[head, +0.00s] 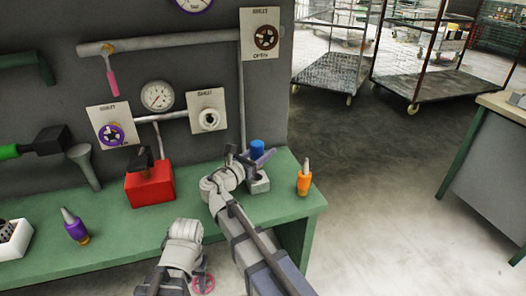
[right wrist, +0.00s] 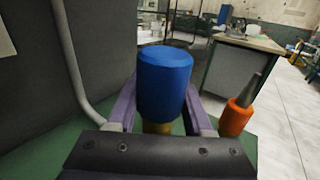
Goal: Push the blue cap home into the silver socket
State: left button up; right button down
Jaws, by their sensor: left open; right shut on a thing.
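The blue cap (head: 257,147) is upright near the bench's right end. My right gripper (head: 262,158) is shut on it. In the right wrist view the cap (right wrist: 165,82) stands between the purple fingers of my right gripper (right wrist: 160,108), with a yellowish part just below it.
An orange bottle (head: 304,181) stands close right of the socket. A red box (head: 150,187) and a purple bottle (head: 75,228) stand further left on the green bench (head: 120,243). Pipes and valve panels line the grey wall behind.

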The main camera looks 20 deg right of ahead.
aim_at(263, 173)
pick_arm(q)
jog(key=shift+f+b, duration=1.55)
jog(key=shift+f, duration=0.3)
pick_arm(e)
jog(key=shift+f, duration=1.85)
pick_arm(q)
jog(key=shift+f+b, duration=2)
jog(key=shift+f, duration=0.05)
pick_arm(e)
jog(key=shift+f, duration=2)
jog(key=shift+c, duration=1.1)
grip_release()
pick_arm(q)
jog(key=shift+a, duration=0.1)
pick_arm(e)
jog(key=shift+s+a, duration=0.1)
